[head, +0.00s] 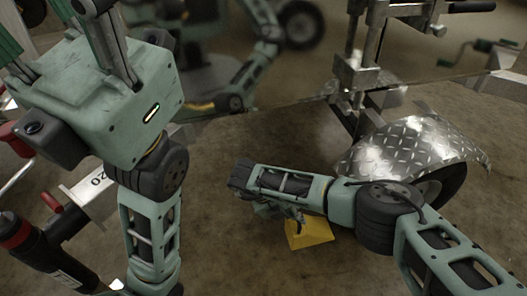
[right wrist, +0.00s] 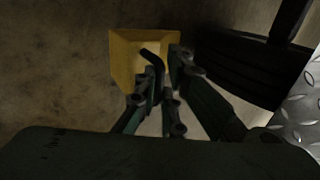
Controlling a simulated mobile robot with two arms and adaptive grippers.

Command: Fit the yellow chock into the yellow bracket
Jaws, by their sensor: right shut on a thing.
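The yellow chock (head: 308,235) is a block just above the floor or on it, below my right forearm in the head view; I cannot tell which. In the right wrist view the chock (right wrist: 127,62) lies at the fingertips, with a dark bent rod in front of it. My right gripper (right wrist: 167,75) is shut on the chock. In the head view this gripper (head: 290,215) is partly hidden by my wrist. I cannot make out the yellow bracket.
A tread-plate fender (head: 415,148) over a dark tyre (head: 450,190) stands close to my right arm. A metal post with a clamp (head: 356,75) rises behind. A metal bar marked 20 (head: 92,192) and a red-and-black handle (head: 28,240) are at left. Bare floor lies between.

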